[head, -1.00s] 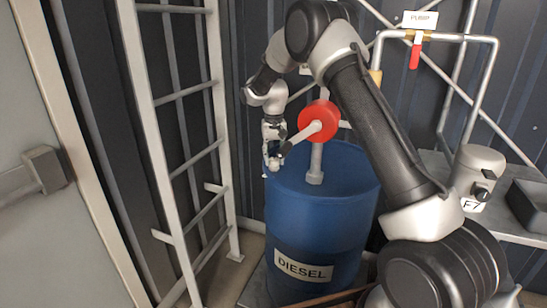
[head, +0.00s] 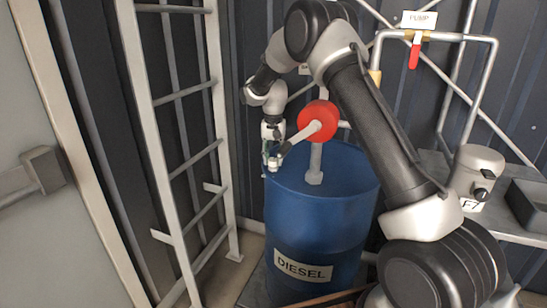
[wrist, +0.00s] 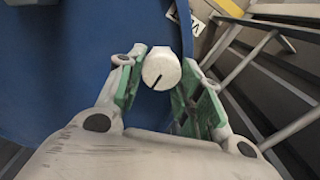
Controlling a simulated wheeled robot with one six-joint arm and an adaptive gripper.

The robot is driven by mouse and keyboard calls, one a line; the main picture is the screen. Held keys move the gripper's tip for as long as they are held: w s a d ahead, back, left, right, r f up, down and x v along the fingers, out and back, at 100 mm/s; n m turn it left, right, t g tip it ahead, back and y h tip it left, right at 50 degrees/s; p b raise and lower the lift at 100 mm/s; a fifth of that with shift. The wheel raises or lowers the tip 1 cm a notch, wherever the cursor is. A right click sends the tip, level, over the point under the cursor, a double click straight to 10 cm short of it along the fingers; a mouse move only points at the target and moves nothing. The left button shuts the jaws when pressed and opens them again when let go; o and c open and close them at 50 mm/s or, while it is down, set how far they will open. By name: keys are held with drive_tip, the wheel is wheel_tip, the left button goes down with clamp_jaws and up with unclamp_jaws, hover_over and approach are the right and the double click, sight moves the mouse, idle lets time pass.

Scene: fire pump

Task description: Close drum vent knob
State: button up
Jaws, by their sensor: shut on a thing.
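In the head view my gripper (head: 271,162) points down at the left edge of the blue drum (head: 315,225), which has a DIESEL label.
A red round hand pump part (head: 318,120) with a grey crank and post stands on the drum top, close to my gripper. A metal ladder (head: 225,150) stands left of the drum. A pipe with a red-handled valve (head: 414,56) is at upper right.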

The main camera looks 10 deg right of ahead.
sight(273, 159)
drive_tip(key=o, duration=1)
drive_tip(key=shift+o, duration=0.2)
drive_tip(key=shift+r, duration=0.1)
wheel_tip(273, 159, up, 12)
